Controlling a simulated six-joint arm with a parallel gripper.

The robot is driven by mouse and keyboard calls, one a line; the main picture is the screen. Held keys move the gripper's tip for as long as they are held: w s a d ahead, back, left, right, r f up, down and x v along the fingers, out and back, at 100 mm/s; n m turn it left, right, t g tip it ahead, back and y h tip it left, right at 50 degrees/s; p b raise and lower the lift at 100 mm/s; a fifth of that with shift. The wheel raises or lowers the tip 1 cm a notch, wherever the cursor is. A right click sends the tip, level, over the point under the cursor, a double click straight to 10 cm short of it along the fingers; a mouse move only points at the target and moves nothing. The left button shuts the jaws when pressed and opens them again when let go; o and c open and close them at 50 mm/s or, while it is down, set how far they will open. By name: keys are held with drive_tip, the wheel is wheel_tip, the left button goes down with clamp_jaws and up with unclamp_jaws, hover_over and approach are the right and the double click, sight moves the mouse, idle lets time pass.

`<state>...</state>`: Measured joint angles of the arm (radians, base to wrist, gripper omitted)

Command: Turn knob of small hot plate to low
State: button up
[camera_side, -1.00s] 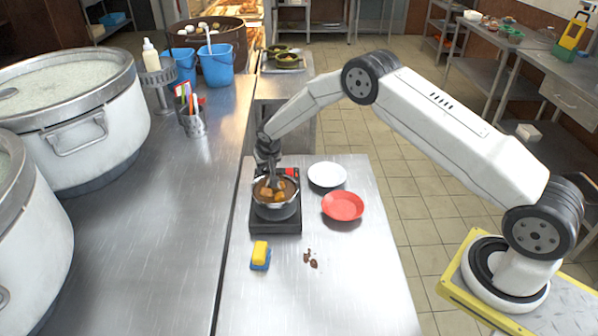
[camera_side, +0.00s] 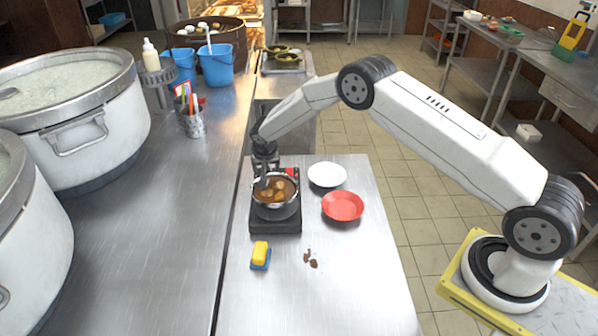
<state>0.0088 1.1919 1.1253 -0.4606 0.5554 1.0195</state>
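The small hot plate (camera_side: 275,227) is a black, boxy unit on the steel table. A small steel pot (camera_side: 277,211) of brown broth with chunks sits on it. A red patch (camera_side: 291,171) shows at the hot plate's far right corner. I cannot make out the knob or its setting. My dark gripper (camera_side: 262,181) points down at the far left side of the pot, overlapping its rim in this view. I cannot tell whether it touches the pot, or whether its fingers are open or shut.
A white plate (camera_side: 327,174) and a red plate (camera_side: 343,206) lie right of the hot plate. A yellow and blue sponge (camera_side: 260,254) and brown crumbs (camera_side: 311,260) lie nearer. Large stockpots (camera_side: 75,120) stand at left. The table's near part is clear.

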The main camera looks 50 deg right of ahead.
drive_tip(key=shift+r, duration=0.1)
idle(0.3)
drive_tip(key=v, duration=0.7)
drive_tip(key=shift+r, duration=0.25)
drive_tip(key=shift+s, duration=0.2)
idle(0.4)
drive_tip(key=shift+s+d+n+t+y, duration=0.15)
drive_tip(key=shift+n+y, duration=0.1)
drive_tip(key=shift+n, duration=0.5)
drive_tip(key=shift+s+d+n+t+y, duration=0.15)
drive_tip(key=shift+n+y, duration=0.1)
drive_tip(key=shift+n, duration=0.5)
drive_tip(key=shift+w, duration=0.1)
drive_tip(key=shift+f, duration=0.1)
drive_tip(key=shift+x, duration=3.8)
